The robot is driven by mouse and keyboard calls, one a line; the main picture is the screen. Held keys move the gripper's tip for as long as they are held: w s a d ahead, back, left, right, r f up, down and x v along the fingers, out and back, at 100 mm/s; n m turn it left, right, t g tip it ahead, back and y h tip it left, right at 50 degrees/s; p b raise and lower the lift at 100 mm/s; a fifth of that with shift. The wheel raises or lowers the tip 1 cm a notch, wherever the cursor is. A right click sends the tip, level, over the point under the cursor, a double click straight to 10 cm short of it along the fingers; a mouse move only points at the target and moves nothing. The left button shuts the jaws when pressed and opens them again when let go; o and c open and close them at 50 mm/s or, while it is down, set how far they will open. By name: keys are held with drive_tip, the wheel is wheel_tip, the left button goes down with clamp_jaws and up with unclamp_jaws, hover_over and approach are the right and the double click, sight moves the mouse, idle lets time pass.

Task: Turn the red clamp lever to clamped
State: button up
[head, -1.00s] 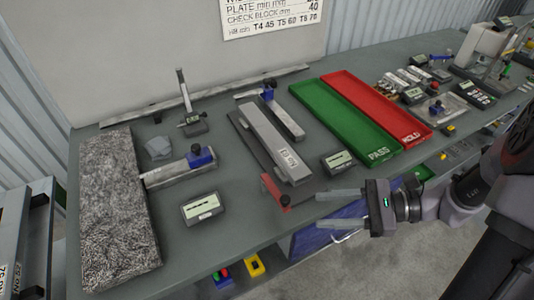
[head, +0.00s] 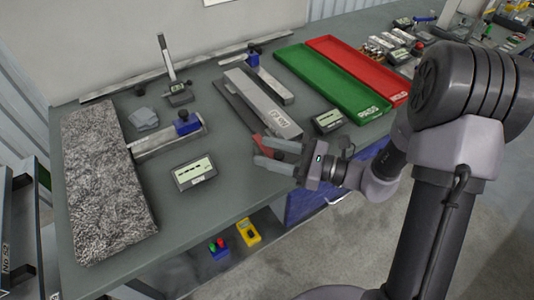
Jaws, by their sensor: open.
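The red clamp lever (head: 264,145) sits at the near end of the long grey plate fixture (head: 262,105), close to the front edge of the bench. Only part of its red body shows; my fingers cover the rest. My gripper (head: 261,151) is open, its two fingers pointing left. The fingertips overlap the lever in the head view. I cannot tell whether they touch it or whether the lever lies between them.
A digital readout (head: 195,173) lies to the left, and another (head: 328,122) stands to the right. The green tray (head: 330,85) and red tray (head: 360,70) lie behind. A mottled slab (head: 105,190) fills the left end. Bare bench shows between readout and gripper.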

drive_tip(key=shift+w+a, duration=0.1)
drive_tip(key=shift+a, duration=0.25)
clamp_jaws()
idle(1.2)
